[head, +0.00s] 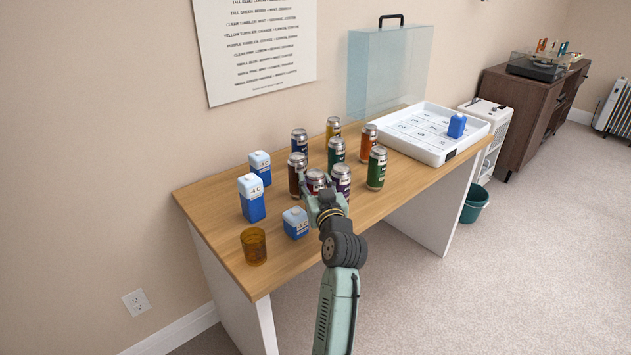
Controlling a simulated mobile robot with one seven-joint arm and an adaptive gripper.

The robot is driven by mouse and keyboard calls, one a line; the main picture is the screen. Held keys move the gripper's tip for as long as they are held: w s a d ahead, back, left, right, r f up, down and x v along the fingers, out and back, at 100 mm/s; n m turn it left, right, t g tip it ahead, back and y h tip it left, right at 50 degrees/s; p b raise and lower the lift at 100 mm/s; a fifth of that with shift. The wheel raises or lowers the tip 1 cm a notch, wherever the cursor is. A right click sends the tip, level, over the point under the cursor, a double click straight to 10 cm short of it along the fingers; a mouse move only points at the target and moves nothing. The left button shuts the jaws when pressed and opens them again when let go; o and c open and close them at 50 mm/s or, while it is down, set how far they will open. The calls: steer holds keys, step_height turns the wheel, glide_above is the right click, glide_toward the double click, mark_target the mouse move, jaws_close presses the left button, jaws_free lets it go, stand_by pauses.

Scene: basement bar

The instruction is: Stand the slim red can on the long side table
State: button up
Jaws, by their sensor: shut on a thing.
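My gripper (324,196) is at the near side of the can group on the wood-topped table (285,270). It is shut on a dark red can (315,180), which is upright; the fingers hide its lower part, so I cannot tell whether it touches the tabletop. A purple can (341,178) stands close on the right, and a brown-red can (297,174) stands just behind on the left. I cannot tell for sure which piece of furniture is the long side table.
Several other cans, including a green one (377,168), stand close behind. Blue-and-white cartons (251,199) and an amber tumbler (253,246) are at left. A white tray (456,153) and clear case (390,70) are at the far end. A dark sideboard (505,98) stands beyond.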

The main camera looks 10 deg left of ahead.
steer(key=shift+f, duration=0.15)
steer(key=o, duration=1.1)
steer(key=shift+r, duration=0.25)
steer(key=b+v, duration=0.2)
steer(key=v, duration=1)
steer(key=shift+b, duration=0.35)
